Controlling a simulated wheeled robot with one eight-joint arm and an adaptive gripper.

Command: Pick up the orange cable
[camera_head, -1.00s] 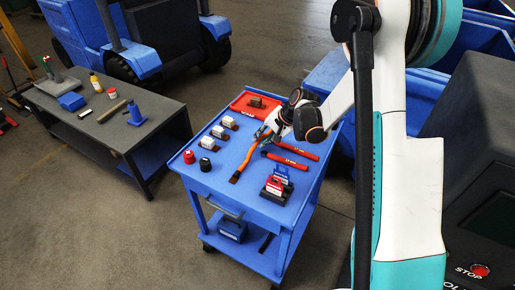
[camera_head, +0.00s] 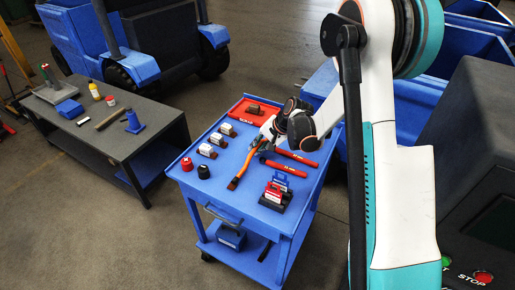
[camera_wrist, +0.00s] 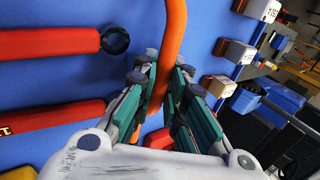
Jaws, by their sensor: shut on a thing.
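The orange cable (camera_head: 246,167) lies lengthwise over the blue cart top, its dark end pointing to the cart's front edge. In the wrist view the cable (camera_wrist: 173,40) runs up from between the fingers of my gripper (camera_wrist: 160,78). My gripper is shut on the cable, with a finger on either side. In the head view my gripper (camera_head: 260,141) is low over the cart, partly hidden by my own arm. The far part of the cable is hidden by the gripper. I cannot tell if the cable is clear of the cart surface.
Two red tools (camera_head: 290,164) lie right of the cable. Small white-and-brown boxes (camera_head: 207,151) stand left of it. A red-and-black fixture (camera_head: 273,193), red cap (camera_head: 187,164) and black cap (camera_head: 203,172) are nearer. A red tray (camera_head: 246,104) sits behind. A dark table (camera_head: 150,120) stands left.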

